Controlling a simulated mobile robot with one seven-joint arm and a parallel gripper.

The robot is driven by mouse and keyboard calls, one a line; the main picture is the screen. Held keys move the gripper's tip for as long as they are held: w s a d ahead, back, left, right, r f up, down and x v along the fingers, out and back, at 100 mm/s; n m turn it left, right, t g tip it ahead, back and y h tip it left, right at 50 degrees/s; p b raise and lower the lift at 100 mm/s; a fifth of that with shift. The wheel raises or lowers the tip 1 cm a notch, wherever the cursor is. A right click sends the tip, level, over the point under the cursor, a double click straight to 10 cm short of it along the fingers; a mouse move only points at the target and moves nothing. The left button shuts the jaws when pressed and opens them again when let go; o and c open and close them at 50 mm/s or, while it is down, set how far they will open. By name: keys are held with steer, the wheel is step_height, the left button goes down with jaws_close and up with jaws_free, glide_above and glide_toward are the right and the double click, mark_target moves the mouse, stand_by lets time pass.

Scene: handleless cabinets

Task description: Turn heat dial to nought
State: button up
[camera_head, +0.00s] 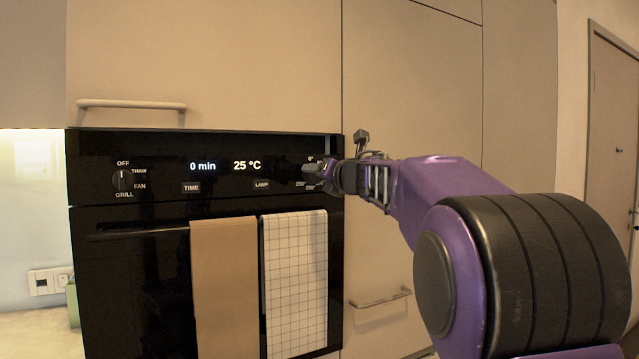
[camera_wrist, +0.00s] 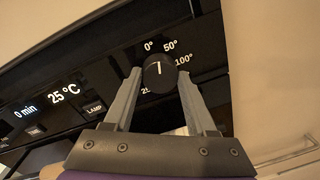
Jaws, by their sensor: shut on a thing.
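The heat dial (camera_wrist: 159,72) is a round black knob on the oven's control panel. Its white pointer line stands nearly upright in the wrist view, aimed between the 0° and 50° marks. My gripper (camera_wrist: 159,79) has one finger on each side of the knob and is shut on it. In the head view my gripper (camera_head: 315,172) reaches the right end of the panel and hides most of the dial. The oven display (camera_head: 224,166) reads 0 min and 25 °C.
A mode dial (camera_head: 122,180) is at the panel's left end. TIME and LAMP buttons lie between the dials. A brown towel (camera_head: 224,285) and a checked towel (camera_head: 294,280) hang on the oven handle (camera_head: 140,232) below. Cabinet fronts surround the oven.

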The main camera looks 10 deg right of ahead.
steer(key=shift+n+b, duration=0.8)
steer(key=shift+n, duration=0.7)
steer(key=shift+r, duration=0.1)
steer(key=o, duration=1.4)
steer(key=shift+s, duration=0.15)
